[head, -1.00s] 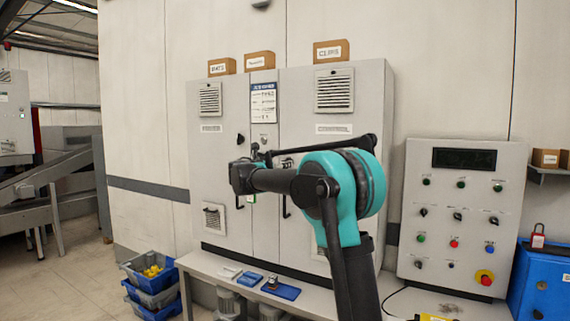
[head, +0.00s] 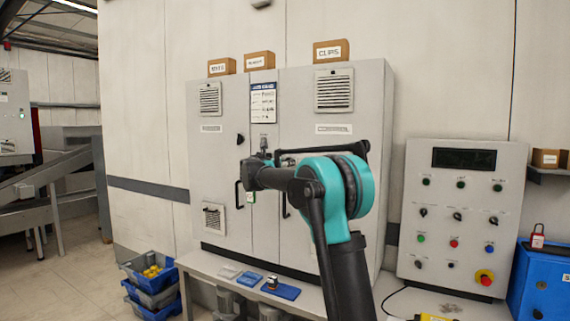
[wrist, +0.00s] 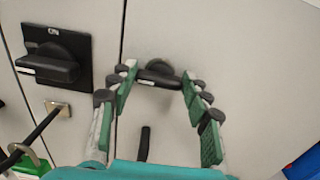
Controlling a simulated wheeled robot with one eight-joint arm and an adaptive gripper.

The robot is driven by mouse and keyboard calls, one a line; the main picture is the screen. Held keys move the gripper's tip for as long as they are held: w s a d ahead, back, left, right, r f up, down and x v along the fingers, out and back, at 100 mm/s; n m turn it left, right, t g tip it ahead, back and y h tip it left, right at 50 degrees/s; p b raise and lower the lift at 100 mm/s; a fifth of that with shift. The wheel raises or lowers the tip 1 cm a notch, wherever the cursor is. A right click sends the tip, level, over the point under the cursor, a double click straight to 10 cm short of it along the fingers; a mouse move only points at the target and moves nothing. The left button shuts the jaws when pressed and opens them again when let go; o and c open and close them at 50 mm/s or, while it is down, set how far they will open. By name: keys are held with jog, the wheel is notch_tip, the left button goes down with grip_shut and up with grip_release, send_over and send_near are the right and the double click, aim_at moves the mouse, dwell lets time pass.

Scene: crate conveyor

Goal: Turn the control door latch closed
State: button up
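The control door latch (wrist: 158,72) is a black turn knob on the pale cabinet door. In the wrist view its bar lies roughly crosswise. My gripper (wrist: 158,73) is open, with one green-and-black finger on each side of the latch. The fingertips are close to the bar's ends; I cannot tell whether they touch it. In the head view my arm hides the latch, and my gripper is mostly hidden in front of the cabinet's middle. The control door (head: 330,100) appears shut.
A black rotary switch (wrist: 52,66) on a square plate sits left of my gripper. A black pull handle (wrist: 143,143) is below the latch. A green tag or padlock (wrist: 30,162) hangs at lower left. A bench (head: 210,263) runs below the cabinet; a button panel (head: 460,210) stands right.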

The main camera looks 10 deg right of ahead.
jog(key=c, duration=0.4)
jog(key=shift+m, duration=0.3)
jog(key=shift+s+d+f+m, duration=0.1)
jog(key=shift+m, duration=4.2)
jog(key=shift+d+f+m, duration=0.1)
jog(key=shift+m, duration=4.2)
